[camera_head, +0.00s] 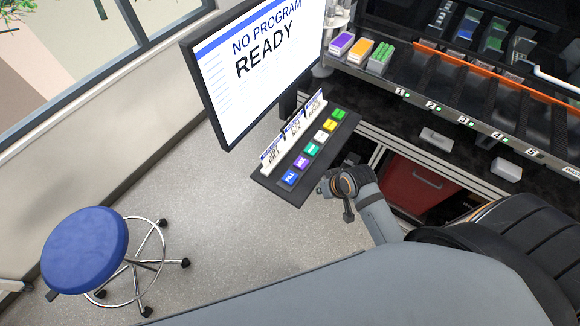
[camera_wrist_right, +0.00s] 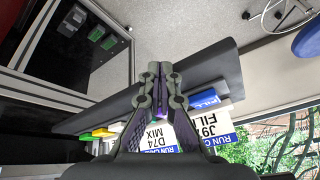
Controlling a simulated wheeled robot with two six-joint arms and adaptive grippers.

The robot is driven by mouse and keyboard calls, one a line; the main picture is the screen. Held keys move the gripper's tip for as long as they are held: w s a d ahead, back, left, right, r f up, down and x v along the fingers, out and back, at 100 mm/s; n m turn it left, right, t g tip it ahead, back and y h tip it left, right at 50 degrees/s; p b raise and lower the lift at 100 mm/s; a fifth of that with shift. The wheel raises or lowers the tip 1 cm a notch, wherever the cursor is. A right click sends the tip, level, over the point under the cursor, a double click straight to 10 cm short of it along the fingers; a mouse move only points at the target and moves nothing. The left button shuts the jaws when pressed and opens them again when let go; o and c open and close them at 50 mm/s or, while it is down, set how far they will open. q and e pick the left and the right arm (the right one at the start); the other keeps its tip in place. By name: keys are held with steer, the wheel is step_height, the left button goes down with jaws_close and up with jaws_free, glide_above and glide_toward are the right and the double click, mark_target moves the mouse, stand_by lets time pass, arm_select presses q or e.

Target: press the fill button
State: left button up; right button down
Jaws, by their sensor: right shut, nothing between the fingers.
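The fill button is a blue button (camera_head: 291,177) marked FILL at the near end of a dark control panel (camera_head: 262,180). The blue button (camera_wrist_right: 203,99) also shows in the right wrist view, to the right of the fingers. A purple button (camera_head: 302,162) sits just beyond it on the panel. My right gripper (camera_head: 326,186) is shut and empty, to the right of the blue button. In the wrist view its closed fingertips (camera_wrist_right: 153,70) appear over the panel and hide part of the button row. I cannot tell how high they are above it. My left gripper is out of view.
White cards (camera_head: 270,158) stand along the panel's left side. A monitor (camera_head: 255,85) reading "NO PROGRAM READY" rises behind. Numbered bench slots (camera_head: 465,119) and coloured boxes (camera_head: 341,43) lie at the right and back. A blue stool (camera_head: 85,250) stands on open floor at left.

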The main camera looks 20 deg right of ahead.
mark_target(292, 178)
arm_select(q)
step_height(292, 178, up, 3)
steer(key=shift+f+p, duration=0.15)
steer(key=shift+p, duration=0.6)
arm_select(e)
steer(key=w+a+r+t+y, duration=0.1)
steer(key=w+a+r+y, duration=0.1)
steer(key=r, duration=0.4)
steer(key=w+a+r+t+y, duration=0.1)
steer(key=w+a+r+y, duration=0.1)
steer(key=w+a+r, duration=0.3)
steer(key=shift+a+r+y, duration=0.15)
steer(key=shift+r+y, duration=0.25)
steer(key=shift+r, duration=0.45)
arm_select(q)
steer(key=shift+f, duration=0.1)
arm_select(e)
steer(key=shift+f, duration=0.15)
step_height(292, 178, down, 8)
steer(key=b, duration=0.8)
arm_select(q)
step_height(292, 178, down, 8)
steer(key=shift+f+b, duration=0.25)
steer(key=shift+b, duration=0.1)
arm_select(e)
steer(key=shift+f, duration=0.3)
steer(key=shift+f, duration=0.1)
steer(key=shift+f, duration=0.3)
